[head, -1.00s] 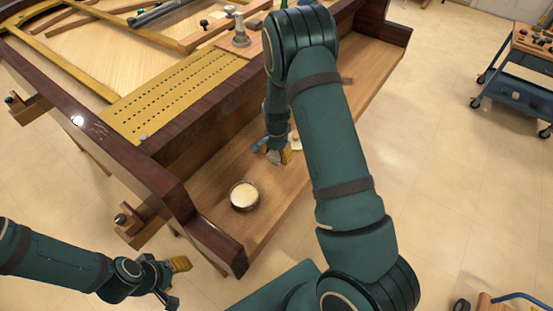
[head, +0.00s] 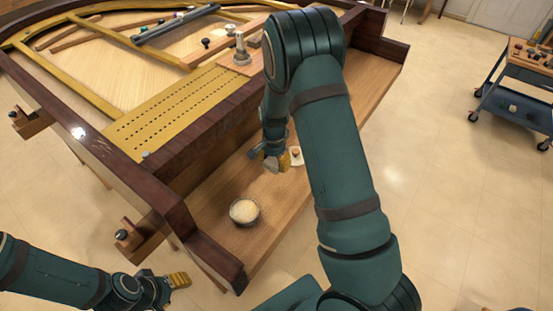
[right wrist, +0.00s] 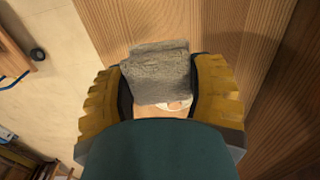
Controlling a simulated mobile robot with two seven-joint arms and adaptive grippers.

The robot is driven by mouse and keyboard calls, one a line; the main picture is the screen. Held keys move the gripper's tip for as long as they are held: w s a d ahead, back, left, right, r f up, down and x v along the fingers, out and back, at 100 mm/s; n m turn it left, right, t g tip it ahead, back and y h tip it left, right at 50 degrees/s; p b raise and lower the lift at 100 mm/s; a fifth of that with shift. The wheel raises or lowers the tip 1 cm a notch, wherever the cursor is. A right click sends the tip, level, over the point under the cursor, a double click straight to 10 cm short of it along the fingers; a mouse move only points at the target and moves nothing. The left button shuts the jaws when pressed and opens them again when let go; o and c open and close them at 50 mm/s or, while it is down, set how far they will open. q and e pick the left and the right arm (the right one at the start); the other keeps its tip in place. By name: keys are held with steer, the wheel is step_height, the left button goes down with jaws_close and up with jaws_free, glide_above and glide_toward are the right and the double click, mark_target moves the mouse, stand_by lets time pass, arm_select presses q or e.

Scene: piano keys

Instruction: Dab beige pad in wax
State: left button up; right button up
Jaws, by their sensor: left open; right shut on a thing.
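A small round bowl of pale, grainy wax (head: 244,212) stands on the piano's bare wooden ledge. My right gripper (head: 277,163) is to the right of and beyond the bowl, over the ledge and apart from the bowl. In the right wrist view, its yellow fingers (right wrist: 160,88) are shut on a rough grey-beige pad (right wrist: 158,70). The pad shows in the head view as a small pale patch (head: 271,165). My left gripper (head: 172,284) is open and empty, low at the left, off the piano's front edge.
A small white piece with a brown knob (head: 296,156) lies on the ledge (head: 200,205) just right of the right gripper. The piano's dark rim (head: 160,200) borders the ledge on the left. A blue tool cart (head: 512,95) stands far right on open floor.

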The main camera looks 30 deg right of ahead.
steer(key=s+a, duration=0.1)
steer(key=a, duration=0.3)
steer(key=s+a, duration=0.2)
steer(key=a, duration=0.3)
steer(key=s+a+p, duration=0.1)
steer(key=s+a, duration=0.1)
steer(key=a, duration=0.3)
steer(key=shift+a+f, duration=0.1)
steer(key=shift+f, duration=0.25)
steer(key=shift+a+f, duration=0.1)
steer(key=b, duration=0.4)
glide_above(244, 211)
step_height(244, 211, down, 4)
steer(key=shift+f, duration=0.1)
steer(key=shift+f+b, duration=0.55)
steer(key=shift+f, duration=0.25)
steer(key=shift+f+b, duration=0.3)
steer(key=shift+f, duration=0.2)
steer(key=shift+s, duration=0.1)
